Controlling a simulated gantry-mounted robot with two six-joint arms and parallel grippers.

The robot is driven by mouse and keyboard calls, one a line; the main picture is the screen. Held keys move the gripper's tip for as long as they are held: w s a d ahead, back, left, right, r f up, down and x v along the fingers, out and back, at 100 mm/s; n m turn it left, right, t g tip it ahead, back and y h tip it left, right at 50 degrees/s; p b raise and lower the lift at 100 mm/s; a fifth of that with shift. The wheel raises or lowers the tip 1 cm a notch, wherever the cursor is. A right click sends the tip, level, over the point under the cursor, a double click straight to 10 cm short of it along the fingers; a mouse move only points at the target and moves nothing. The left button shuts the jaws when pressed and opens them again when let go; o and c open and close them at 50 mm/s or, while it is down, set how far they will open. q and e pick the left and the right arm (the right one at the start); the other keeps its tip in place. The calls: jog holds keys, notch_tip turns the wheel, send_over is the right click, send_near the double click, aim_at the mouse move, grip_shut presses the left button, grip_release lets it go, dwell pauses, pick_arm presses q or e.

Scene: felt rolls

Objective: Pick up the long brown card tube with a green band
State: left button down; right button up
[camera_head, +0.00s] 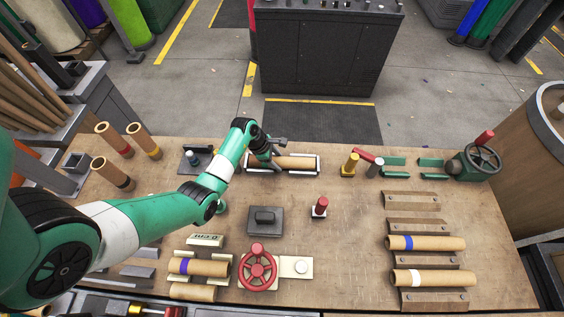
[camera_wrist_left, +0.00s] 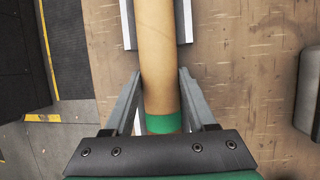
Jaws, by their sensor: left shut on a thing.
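The long brown card tube (camera_head: 297,162) lies across a pale holder near the back edge of the table. In the left wrist view the brown tube (camera_wrist_left: 160,50) runs up between my fingers, with its green band (camera_wrist_left: 163,123) close to the gripper's palm. My left gripper (camera_head: 268,157) is at the left part of the tube in the head view. In the left wrist view my left gripper (camera_wrist_left: 160,84) has one finger on each side of the tube, shut on it. The green band is hidden by the gripper in the head view. My right gripper is not in view.
Tubes with a blue band (camera_head: 427,243) and a white band (camera_head: 435,278) lie on wooden racks at right. A red handwheel (camera_head: 257,267), a dark block (camera_head: 265,220) and a red-topped peg (camera_head: 321,206) stand mid-table. Upright tubes (camera_head: 113,173) stand at left.

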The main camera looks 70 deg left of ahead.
aim_at(281, 159)
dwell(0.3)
pick_arm(q)
jog(key=shift+r+p, duration=0.35)
jog(key=shift+r, duration=0.2)
notch_tip(281, 159, up, 2)
jog(key=shift+r+p, duration=0.25)
jog(key=shift+p, duration=0.45)
jog(key=s+d+r+p, duration=0.6)
jog(key=s+d+r, duration=0.3)
jog(key=s, duration=0.1)
jog(key=shift+s+d+r, duration=0.15)
jog(key=shift+d+r, duration=0.05)
jog(key=shift+d, duration=0.1)
